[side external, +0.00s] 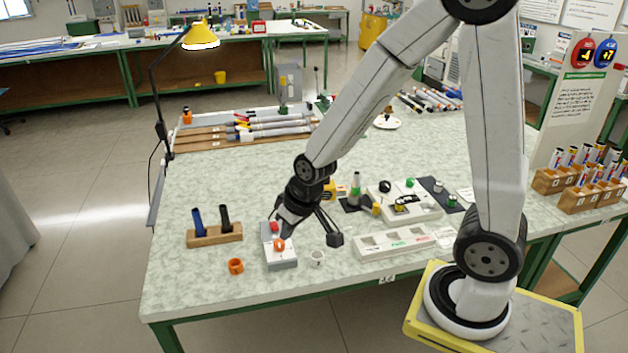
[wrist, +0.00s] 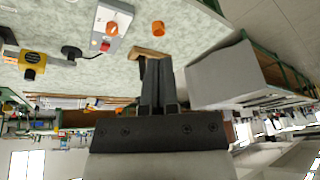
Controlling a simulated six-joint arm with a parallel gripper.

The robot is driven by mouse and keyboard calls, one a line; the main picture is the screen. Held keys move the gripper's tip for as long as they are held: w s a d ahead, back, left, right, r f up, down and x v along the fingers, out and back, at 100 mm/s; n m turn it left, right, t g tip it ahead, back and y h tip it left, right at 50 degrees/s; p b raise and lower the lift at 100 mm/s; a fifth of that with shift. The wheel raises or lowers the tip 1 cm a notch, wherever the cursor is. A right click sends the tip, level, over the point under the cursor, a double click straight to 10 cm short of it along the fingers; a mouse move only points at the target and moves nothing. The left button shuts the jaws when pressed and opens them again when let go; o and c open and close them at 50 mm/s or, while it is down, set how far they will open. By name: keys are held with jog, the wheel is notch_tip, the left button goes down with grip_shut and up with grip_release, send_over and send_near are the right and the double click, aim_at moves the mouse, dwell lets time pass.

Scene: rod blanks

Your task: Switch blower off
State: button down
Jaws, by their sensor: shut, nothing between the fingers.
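A grey control box (side external: 281,259) with a red part and an orange part on top lies near the table's front edge. It also shows at the top of the wrist view (wrist: 118,22). A yellow and black unit (wrist: 32,62), which may be the blower, is at the left of the wrist view. In the side view it is partly hidden behind my arm. My gripper (side external: 286,230) is low by the box; I cannot tell whether it touches. In the wrist view its dark fingers (wrist: 157,62) are together and empty.
A wooden holder (side external: 215,236) with blue and black handles and an orange ring (side external: 236,266) are left of the box. A small white cup (side external: 318,259) and a pale labelled tray (side external: 394,244) are to its right. The table's left front corner is clear.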

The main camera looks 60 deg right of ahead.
jog(key=s+r+n+g, duration=0.1)
jog(key=s, duration=0.6)
jog(key=m+g+h, duration=0.1)
jog(key=m+h, duration=0.1)
jog(key=m, duration=0.7)
send_over(275, 226)
jog(key=s+a, duration=0.1)
jog(key=s+a+x, duration=0.1)
jog(key=x, duration=0.5)
jog(key=shift+f, duration=0.25)
jog(key=x, duration=0.8)
jog(key=s+a+x, duration=0.1)
jog(key=x, duration=0.3)
jog(key=shift+s+f, duration=0.1)
jog(key=shift+f, duration=0.2)
jog(key=shift+s+a+f, duration=0.1)
jog(key=shift+a+f, duration=0.05)
jog(key=shift+f, duration=0.45)
